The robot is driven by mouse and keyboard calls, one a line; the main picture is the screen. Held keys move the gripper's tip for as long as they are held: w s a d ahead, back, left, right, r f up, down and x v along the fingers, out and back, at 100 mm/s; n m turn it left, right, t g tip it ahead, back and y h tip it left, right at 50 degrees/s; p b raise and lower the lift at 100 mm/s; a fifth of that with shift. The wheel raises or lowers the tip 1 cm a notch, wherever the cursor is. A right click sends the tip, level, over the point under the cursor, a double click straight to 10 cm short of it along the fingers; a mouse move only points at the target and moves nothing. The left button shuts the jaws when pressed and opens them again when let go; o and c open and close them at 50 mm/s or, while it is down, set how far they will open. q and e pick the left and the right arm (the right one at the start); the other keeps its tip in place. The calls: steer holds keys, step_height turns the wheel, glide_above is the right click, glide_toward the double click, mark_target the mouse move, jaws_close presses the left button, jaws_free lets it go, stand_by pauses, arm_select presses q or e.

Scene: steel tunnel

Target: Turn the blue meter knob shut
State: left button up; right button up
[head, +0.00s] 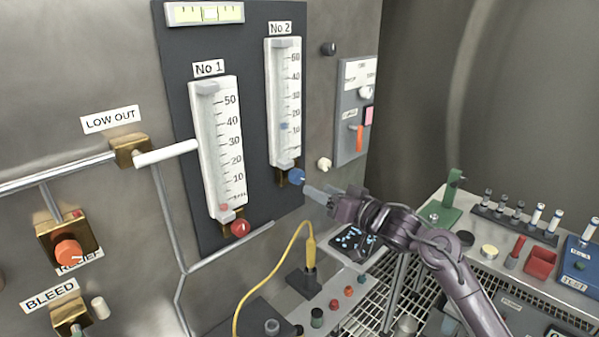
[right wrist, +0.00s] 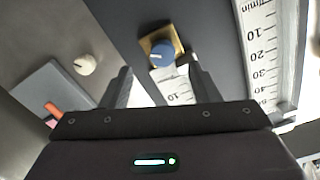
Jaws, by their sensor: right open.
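The blue meter knob (head: 296,177) sits at the foot of the No 2 meter (head: 284,100) on the dark wall panel. My right gripper (head: 312,191) is close beside it, just to its right in the head view. In the right wrist view the blue knob (right wrist: 162,54) shows on its brass block, ahead of the gap between the two open fingers (right wrist: 160,88). The fingers look empty, and the knob appears a little beyond their tips. The blue float (head: 284,126) in the No 2 tube stands between the 10 and 20 marks. My left gripper is not in view.
The No 1 meter (head: 220,150) with a red knob (head: 240,229) is to the left. A cream knob (head: 324,164) and a switch box (head: 356,110) are to the right. A yellow cable (head: 262,283) hangs below. A bench (head: 465,217) with racks and parts stands at the right.

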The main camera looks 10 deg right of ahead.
mark_target(300, 179)
steer(key=p+x, duration=0.1)
steer(key=x, duration=0.3)
steer(key=p+x, duration=0.1)
steer(key=x, duration=0.3)
steer(key=shift+s+r, duration=0.1)
steer(key=shift+r, duration=0.15)
steer(key=c, duration=1)
steer(key=shift+f, duration=0.1)
